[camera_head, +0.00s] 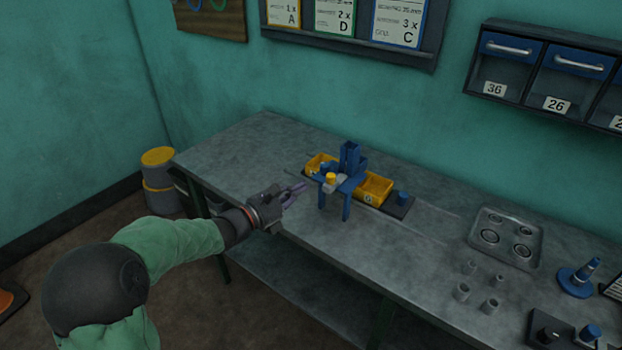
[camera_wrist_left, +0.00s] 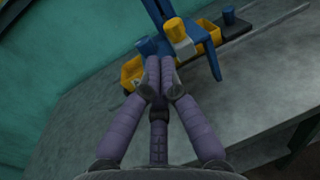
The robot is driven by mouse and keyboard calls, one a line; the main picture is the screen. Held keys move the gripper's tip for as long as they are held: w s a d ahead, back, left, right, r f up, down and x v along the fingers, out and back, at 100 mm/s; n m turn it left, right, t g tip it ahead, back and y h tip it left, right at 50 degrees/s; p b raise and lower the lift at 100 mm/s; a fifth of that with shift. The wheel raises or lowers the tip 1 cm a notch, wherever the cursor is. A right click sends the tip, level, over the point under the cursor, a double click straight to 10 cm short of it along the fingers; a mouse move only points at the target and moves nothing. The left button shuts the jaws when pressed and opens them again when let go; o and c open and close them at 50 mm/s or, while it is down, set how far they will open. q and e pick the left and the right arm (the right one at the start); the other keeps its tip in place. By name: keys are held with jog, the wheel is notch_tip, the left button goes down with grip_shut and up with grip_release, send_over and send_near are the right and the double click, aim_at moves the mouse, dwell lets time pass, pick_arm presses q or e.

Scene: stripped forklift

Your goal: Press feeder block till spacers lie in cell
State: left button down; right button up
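A blue feeder stand (camera_head: 349,156) with an upright tower and legs stands on the workbench; it also shows in the wrist view (camera_wrist_left: 214,62). At its front is a pale grey block (camera_wrist_left: 184,43) topped by a yellow knob (camera_head: 331,178), probably the feeder block. Yellow bins (camera_head: 375,188) sit on both sides of the stand. My left gripper (camera_head: 301,188) is just left of the stand. Its purple fingers (camera_wrist_left: 160,68) are drawn together at the tips, with nothing visible between them. They appear apart from the knob. I cannot make out spacers or a cell. My right gripper is out of view.
A dark base plate with a blue peg (camera_head: 402,198) extends right of the bins. Farther right are grey cups (camera_head: 462,292), a metal tray (camera_head: 507,238) and a blue cone stand (camera_head: 578,278). The bench (camera_head: 250,150) is clear behind my left gripper.

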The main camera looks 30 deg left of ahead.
pick_arm(q)
jog(key=v, duration=0.3)
dwell(1.8)
